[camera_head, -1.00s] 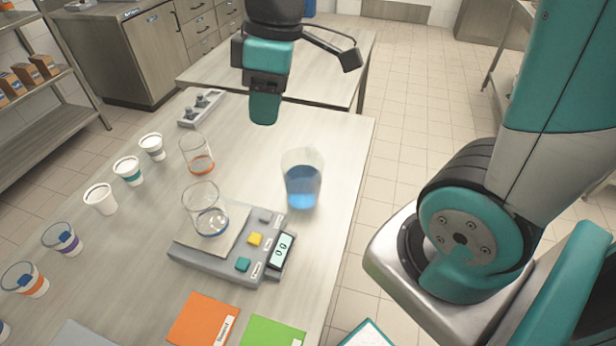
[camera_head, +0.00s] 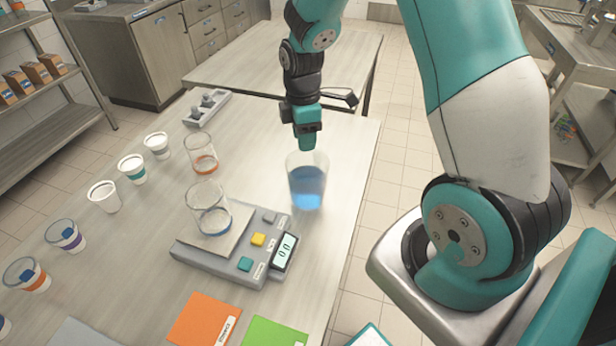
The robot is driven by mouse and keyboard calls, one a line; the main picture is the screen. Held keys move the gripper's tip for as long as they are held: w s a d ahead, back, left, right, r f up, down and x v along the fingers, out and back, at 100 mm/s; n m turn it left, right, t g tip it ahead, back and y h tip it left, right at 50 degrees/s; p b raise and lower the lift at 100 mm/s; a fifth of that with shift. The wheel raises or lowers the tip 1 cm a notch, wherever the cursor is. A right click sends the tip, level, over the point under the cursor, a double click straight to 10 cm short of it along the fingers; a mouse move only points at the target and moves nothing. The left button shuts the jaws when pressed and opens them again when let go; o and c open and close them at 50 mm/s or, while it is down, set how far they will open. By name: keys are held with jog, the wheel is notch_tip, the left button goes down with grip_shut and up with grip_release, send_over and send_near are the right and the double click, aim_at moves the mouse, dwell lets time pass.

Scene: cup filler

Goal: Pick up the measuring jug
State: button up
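A clear vessel with blue liquid (camera_head: 307,187), likely the measuring jug, stands upright on the table right of the scale. My gripper (camera_head: 308,140) points down at its far side, with the fingertips close to the rim in the picture. I cannot tell whether it touches the jug. The fingers overlap from this angle, so their opening does not show. A clear glass (camera_head: 207,196) stands on the scale (camera_head: 208,262). Another glass with orange at its base (camera_head: 201,152) stands behind it.
A row of cups, including a white cup (camera_head: 104,196) and an orange-banded cup (camera_head: 27,276), lines the table's left side. An orange card (camera_head: 201,318) and a green card (camera_head: 272,332) lie in front. A grey holder (camera_head: 206,108) is at the back.

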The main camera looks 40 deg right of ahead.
aim_at(304, 155)
jog(key=shift+s+a+f+p, duration=0.1)
jog(key=shift+f+p, duration=0.35)
jog(key=shift+f, duration=1)
jog(key=shift+s+a+f+p, duration=0.1)
jog(key=shift+f+p, duration=0.35)
jog(key=shift+f, duration=1)
grip_shut()
jog(key=shift+w, duration=0.1)
